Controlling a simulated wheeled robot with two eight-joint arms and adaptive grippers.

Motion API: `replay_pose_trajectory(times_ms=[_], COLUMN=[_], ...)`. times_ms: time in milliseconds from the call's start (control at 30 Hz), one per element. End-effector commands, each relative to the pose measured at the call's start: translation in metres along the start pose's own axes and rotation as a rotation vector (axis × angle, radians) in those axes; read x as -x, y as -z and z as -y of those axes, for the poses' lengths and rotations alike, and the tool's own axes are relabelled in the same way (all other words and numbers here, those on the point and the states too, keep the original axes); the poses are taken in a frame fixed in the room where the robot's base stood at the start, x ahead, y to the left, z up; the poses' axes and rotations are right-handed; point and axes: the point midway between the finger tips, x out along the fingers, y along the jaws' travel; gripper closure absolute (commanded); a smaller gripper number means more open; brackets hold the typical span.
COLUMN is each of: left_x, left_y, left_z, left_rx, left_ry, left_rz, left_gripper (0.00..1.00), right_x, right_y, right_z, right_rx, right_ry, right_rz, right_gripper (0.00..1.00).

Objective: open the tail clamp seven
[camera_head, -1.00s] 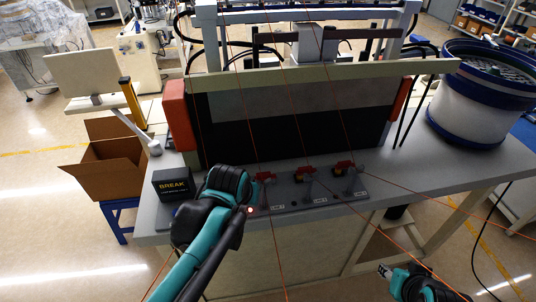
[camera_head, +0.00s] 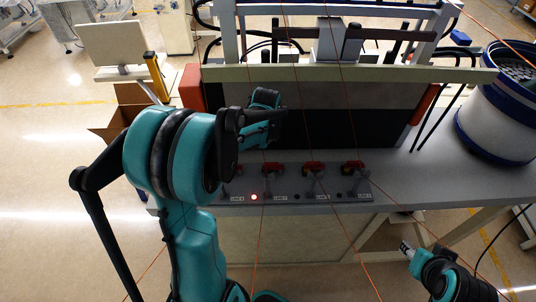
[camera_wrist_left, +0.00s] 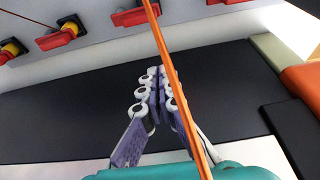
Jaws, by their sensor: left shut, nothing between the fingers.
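Several red clamps stand in a row on the panel along the table's front. The second visible clamp from the left (camera_head: 272,168) has a label below that seems to read LINE 7, with a lit red lamp (camera_head: 254,197) beside it. My left gripper (camera_wrist_left: 157,85) is shut and empty above the dark surface. Red clamp parts (camera_wrist_left: 57,39) show at the top left of the wrist view, apart from the fingers. An orange line (camera_wrist_left: 165,60) crosses in front of the gripper. In the head view my left arm hides the panel's left end. My right gripper (camera_head: 405,247) is low at the right, its fingers unclear.
Thin orange lines run over the panel from the frame behind. Other clamps (camera_head: 315,168) (camera_head: 353,167) stand to the right. A bowl feeder (camera_head: 505,110) stands at the right table end. A cardboard box (camera_head: 108,132) is at the left. The table's right front is clear.

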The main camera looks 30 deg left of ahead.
Motion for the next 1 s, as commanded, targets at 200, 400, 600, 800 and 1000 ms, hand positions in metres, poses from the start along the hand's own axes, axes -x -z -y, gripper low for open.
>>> replay_pose_trajectory(times_ms=[200, 400, 600, 800, 1000], left_x=[-0.005, -0.035, -0.079, -0.095, -0.087], left_y=[0.0, 0.0, 0.0, -0.014, -0.034], left_z=[0.0, 0.0, 0.0, -0.001, -0.001], left_rx=[-0.001, -0.001, -0.001, -0.003, -0.002], left_ry=[0.0, 0.0, 0.0, -0.001, -0.001], left_rz=[0.0, 0.0, -0.001, -0.001, -0.001], left_gripper=[1.0, 1.0, 1.0, 1.0, 1.0], right_x=[-0.001, -0.003, -0.006, -0.004, -0.003], right_y=[0.0, -0.002, -0.004, -0.003, -0.002], right_z=[0.0, 0.0, 0.0, 0.0, 0.0], right_rx=[0.0, 0.0, 0.0, 0.0, 0.0], right_ry=[0.0, 0.0, 0.0, 0.0, 0.0], right_rz=[0.0, 0.0, 0.0, 0.0, 0.0], right_gripper=[0.6, 0.6, 0.6, 0.6, 0.6])
